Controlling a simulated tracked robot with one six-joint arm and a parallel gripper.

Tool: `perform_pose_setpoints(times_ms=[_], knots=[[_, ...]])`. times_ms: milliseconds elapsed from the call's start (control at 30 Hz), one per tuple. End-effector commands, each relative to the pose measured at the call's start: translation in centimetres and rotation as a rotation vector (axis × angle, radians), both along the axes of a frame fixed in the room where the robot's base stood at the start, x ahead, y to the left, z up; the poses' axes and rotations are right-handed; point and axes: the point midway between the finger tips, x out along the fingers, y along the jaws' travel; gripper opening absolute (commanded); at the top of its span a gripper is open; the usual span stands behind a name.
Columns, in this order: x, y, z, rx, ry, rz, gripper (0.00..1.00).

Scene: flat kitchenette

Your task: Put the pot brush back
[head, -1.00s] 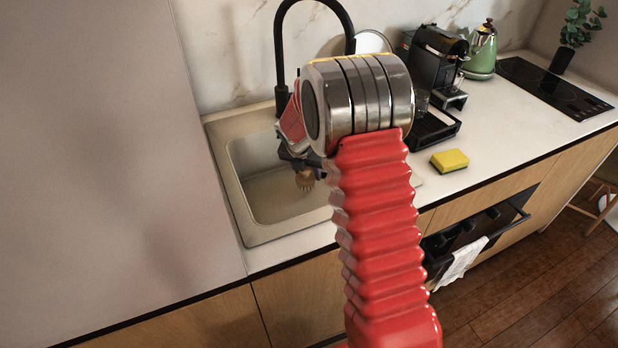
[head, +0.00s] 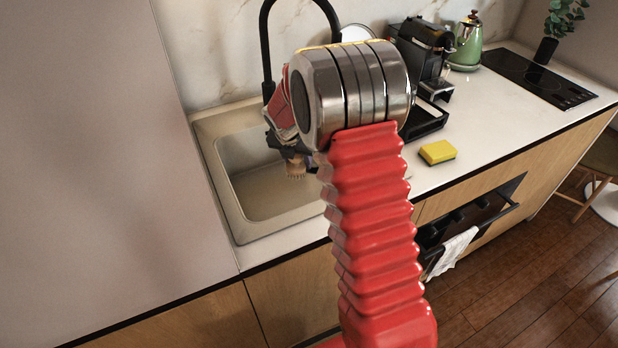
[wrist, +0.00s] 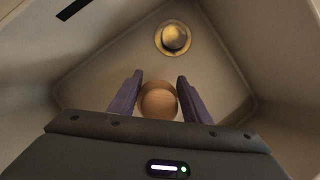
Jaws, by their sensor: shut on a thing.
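The pot brush (head: 296,168) shows in the head view as a small tan bristle head below my gripper (head: 284,146), over the sink. In the wrist view the round wooden top of the brush (wrist: 158,101) sits between the two dark fingers of my gripper (wrist: 158,95). My gripper is shut on the brush, and the basin floor lies below it. My red arm and its metal joint hide part of the sink's right side and most of the gripper in the head view.
The beige sink (head: 232,205) has a drain (wrist: 173,38) in its floor and a black tap (head: 265,50) behind. A yellow sponge (head: 437,152) lies on the counter to the right. A black coffee machine (head: 419,50) and green kettle (head: 467,42) stand farther back. A tall panel (head: 100,150) borders the left.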

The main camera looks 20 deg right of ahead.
Motion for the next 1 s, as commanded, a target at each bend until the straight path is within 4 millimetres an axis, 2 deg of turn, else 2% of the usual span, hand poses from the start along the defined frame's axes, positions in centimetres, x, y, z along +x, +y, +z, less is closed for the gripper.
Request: perform_pose_setpoints(times_ms=[167, 367, 700, 900, 1000], knots=[[-0.9, -1.5, 1.9, -0.003, -0.003, -0.015, 0.11], [-3.7, -4.8, 6.2, -0.008, -0.006, -0.049, 0.11], [-10.7, -9.9, 13.6, -0.008, -0.004, -0.106, 0.11], [-15.1, -11.8, 17.2, -0.006, -0.004, -0.131, 0.11], [-16.7, -12.4, 18.3, -0.004, -0.002, -0.138, 0.11]])
